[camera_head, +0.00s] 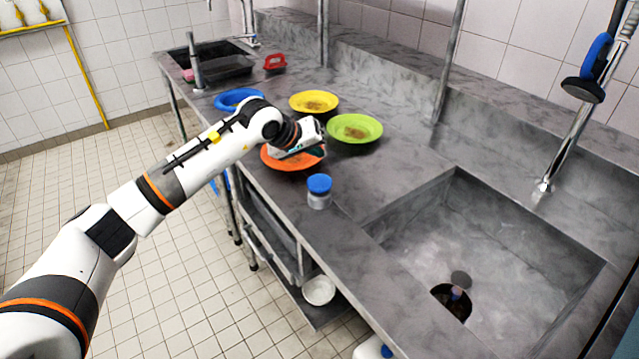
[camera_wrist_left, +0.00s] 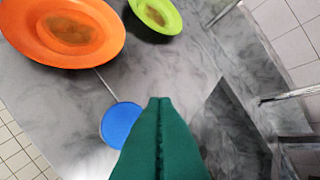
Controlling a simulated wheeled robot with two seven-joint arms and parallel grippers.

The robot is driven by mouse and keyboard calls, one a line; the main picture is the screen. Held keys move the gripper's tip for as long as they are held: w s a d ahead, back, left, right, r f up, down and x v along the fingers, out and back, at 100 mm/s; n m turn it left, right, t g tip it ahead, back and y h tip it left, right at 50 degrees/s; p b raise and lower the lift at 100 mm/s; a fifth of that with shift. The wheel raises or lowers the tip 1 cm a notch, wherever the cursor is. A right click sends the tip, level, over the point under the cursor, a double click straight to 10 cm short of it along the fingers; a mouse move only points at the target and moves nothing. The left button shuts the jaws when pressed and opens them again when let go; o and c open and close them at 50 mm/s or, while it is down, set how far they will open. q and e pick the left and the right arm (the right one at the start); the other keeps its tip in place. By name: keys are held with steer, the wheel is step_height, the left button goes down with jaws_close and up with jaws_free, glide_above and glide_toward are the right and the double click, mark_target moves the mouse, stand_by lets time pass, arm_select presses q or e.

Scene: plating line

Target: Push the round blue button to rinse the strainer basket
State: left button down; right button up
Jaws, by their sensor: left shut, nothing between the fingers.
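The round blue button (camera_head: 319,184) is the cap of a short grey post on the counter, left of the large sink. It also shows in the left wrist view (camera_wrist_left: 121,125), just left of my fingertips. My left gripper (camera_head: 321,149) is shut and empty. It appears above the counter near the orange plate, above the button in the head view. Its green fingers (camera_wrist_left: 160,101) lie together in the wrist view. No contact with the button shows. A dark round opening (camera_head: 450,302) is in the sink floor; I cannot clearly make out the strainer basket there. My right gripper is not in view.
The orange plate (camera_head: 275,161), green plate (camera_head: 369,127), yellow plate (camera_head: 328,100) and blue plate (camera_head: 236,94) stand on the counter. The large sink (camera_head: 500,228) is at the right, with a tall faucet (camera_head: 567,150) behind it. The counter around the button is clear.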

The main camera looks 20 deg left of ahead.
mark_target(324, 177)
arm_select(q)
step_height(324, 177, down, 4)
steer(key=shift+f+b, duration=0.25)
steer(key=shift+b, duration=0.8)
steer(key=shift+f+b, duration=0.55)
steer(key=shift+f, duration=0.1)
steer(key=shift+r, duration=0.1)
stand_by(0.5)
steer(key=shift+f+b, duration=0.45)
steer(key=shift+b, duration=0.15)
